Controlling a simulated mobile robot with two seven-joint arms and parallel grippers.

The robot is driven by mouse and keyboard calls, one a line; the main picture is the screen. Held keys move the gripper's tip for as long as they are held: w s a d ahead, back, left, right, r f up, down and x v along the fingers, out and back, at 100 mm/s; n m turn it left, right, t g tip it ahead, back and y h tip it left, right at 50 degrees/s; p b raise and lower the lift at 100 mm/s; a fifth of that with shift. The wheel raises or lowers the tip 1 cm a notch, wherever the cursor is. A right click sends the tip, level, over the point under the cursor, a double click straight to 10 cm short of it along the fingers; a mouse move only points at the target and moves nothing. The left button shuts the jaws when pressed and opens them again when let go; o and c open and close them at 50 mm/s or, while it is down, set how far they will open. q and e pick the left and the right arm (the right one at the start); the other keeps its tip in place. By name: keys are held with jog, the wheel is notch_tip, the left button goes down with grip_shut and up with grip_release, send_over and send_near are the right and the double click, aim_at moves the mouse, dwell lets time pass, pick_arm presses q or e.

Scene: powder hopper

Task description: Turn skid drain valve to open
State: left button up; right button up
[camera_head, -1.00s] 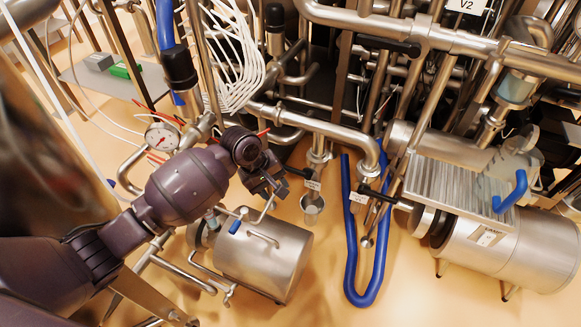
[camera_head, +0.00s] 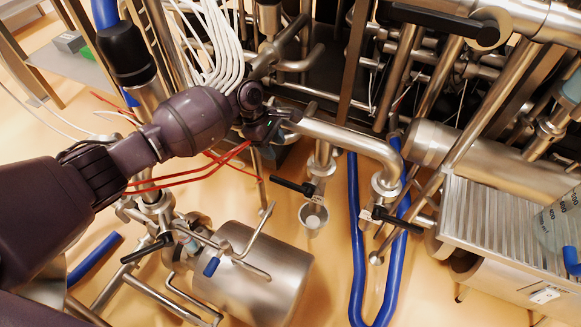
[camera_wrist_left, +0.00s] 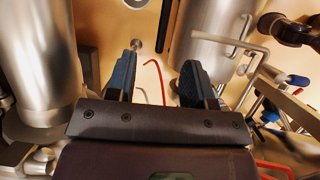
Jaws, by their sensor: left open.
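Several black-handled valves show in the head view, and no readable label tells which is the skid drain valve. One black handle (camera_head: 292,186) with a white tag sits on a vertical pipe above a small steel cup (camera_head: 313,217). Another black handle (camera_head: 398,219) sits on the pipe to its right, by the blue hose. A third black handle (camera_head: 147,249) is at the lower left. My left gripper (camera_head: 272,126) is up and left of the first handle, apart from it. The left wrist view shows its two fingers (camera_wrist_left: 157,82) spread, with nothing between them. My right gripper is not in view.
A steel cylinder (camera_head: 262,280) lies below the pipes. A blue hose (camera_head: 359,260) loops to the floor. Red cables (camera_head: 200,172) and white cables (camera_head: 205,45) run close to my left arm. A ribbed steel box (camera_head: 490,225) stands at the right. Open floor shows in front.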

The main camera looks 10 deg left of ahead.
pick_arm(q)
send_near(287, 182)
jog(key=shift+g, duration=0.3)
jog(key=b+x, duration=0.4)
jog(key=x, duration=0.4)
jog(key=shift+w, duration=0.15)
jog(key=shift+d+f+b, duration=0.3)
jog(key=shift+f+b, duration=0.1)
jog(key=shift+f, duration=0.25)
jog(key=shift+w, duration=0.1)
jog(key=shift+c, duration=0.2)
grip_shut()
